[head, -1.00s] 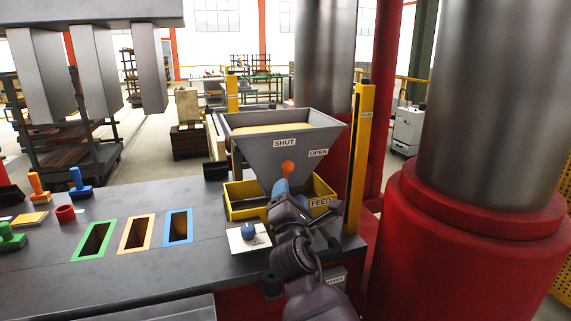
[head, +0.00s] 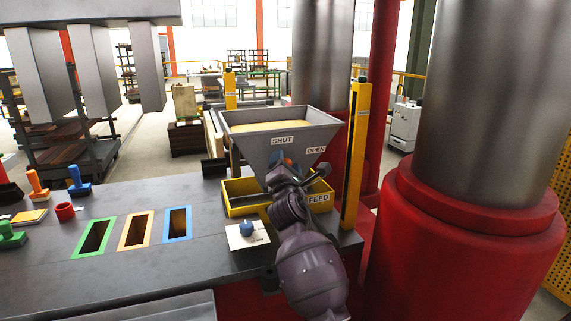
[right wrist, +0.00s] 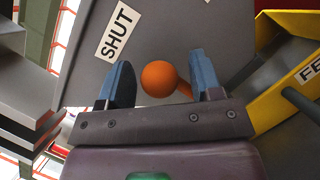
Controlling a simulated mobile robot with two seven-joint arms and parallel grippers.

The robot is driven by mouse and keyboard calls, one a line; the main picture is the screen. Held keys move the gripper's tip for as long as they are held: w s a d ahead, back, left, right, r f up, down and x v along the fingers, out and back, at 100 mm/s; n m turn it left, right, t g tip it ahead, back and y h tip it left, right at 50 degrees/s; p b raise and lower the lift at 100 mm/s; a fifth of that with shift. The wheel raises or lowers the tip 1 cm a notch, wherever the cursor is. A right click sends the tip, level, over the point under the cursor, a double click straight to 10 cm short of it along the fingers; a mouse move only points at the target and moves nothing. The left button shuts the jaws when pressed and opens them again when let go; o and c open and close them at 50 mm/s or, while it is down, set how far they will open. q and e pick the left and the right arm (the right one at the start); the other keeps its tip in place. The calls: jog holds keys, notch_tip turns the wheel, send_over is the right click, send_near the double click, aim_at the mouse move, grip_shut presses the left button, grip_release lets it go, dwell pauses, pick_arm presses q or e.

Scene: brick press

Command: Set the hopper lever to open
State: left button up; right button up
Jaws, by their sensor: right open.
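The grey hopper (head: 297,142) holds yellowish material and carries a SHUT label (head: 283,140) and an OPEN label (head: 316,149) on its front. The lever's orange ball knob (right wrist: 158,79) shows in the right wrist view, between the two blue fingers of my right gripper (right wrist: 162,70). The fingers are open, with gaps on both sides of the knob. The SHUT label also shows there (right wrist: 117,34), above left of the knob. In the head view my right gripper (head: 284,160) is at the hopper front and hides most of the knob. My left gripper is not in view.
A yellow FEED tray (head: 240,209) sits below the hopper. A white panel with a blue knob (head: 247,229) is left of my right wrist. A yellow post (head: 355,150) and a thick red column base (head: 460,240) stand to the right.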

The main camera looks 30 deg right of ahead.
jog(key=shift+c, duration=0.4)
jog(key=shift+d+r, duration=0.1)
grip_shut()
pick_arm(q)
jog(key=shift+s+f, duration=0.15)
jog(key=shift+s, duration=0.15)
